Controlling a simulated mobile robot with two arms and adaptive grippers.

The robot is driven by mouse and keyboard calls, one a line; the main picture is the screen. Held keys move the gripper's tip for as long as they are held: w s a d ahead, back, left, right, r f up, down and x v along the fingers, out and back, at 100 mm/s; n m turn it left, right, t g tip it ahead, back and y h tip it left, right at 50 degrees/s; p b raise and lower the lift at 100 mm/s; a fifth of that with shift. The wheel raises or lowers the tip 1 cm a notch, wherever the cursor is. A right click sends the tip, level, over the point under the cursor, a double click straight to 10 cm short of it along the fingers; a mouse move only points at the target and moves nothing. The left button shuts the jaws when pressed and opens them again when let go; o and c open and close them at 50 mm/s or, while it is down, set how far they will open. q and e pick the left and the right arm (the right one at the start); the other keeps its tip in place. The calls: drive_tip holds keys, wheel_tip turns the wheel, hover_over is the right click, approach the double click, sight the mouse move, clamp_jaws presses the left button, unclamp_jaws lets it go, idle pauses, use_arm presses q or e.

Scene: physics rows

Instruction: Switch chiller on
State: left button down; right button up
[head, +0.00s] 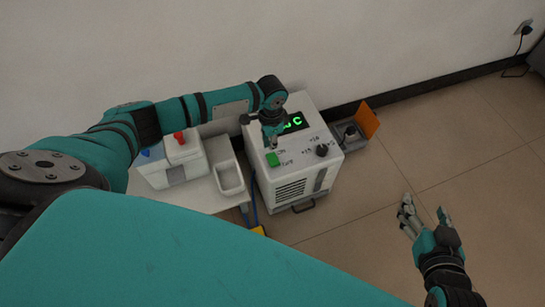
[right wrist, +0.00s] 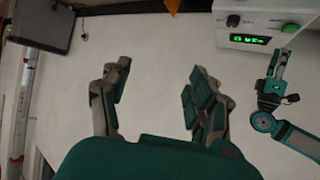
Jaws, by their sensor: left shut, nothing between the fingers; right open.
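The chiller (head: 305,175) is a white box with a vented front, standing on the floor beyond my body. Its top panel carries a lit green display (head: 294,122), a green switch (head: 272,159) and a black knob (head: 322,150). My left gripper (head: 272,143) is shut and empty, pointing down just above the panel beside the green switch; I cannot tell whether it touches. The chiller also shows upside down in the right wrist view (right wrist: 262,18), its display lit. My right gripper (head: 425,213) is open and empty, over the floor right of the chiller; its fingers (right wrist: 155,95) are spread in the right wrist view.
A low white table (head: 200,195) left of the chiller holds a small device with red and blue knobs (head: 180,137) and a white tray (head: 229,178). An orange-flapped box (head: 366,120) stands behind the chiller's right side. The floor at right is clear.

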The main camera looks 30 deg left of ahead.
use_arm(q)
drive_tip(key=shift+r+p, duration=0.5)
drive_tip(key=shift+p, duration=0.05)
drive_tip(key=shift+r+p, duration=0.4)
drive_tip(key=shift+p, duration=0.1)
use_arm(e)
drive_tip(key=s+d+f+g+h, duration=0.1)
drive_tip(key=s+d+f+g, duration=0.2)
drive_tip(key=s+f+g, duration=0.3)
drive_tip(key=shift+s+h, duration=0.3)
drive_tip(key=shift+s, duration=0.9)
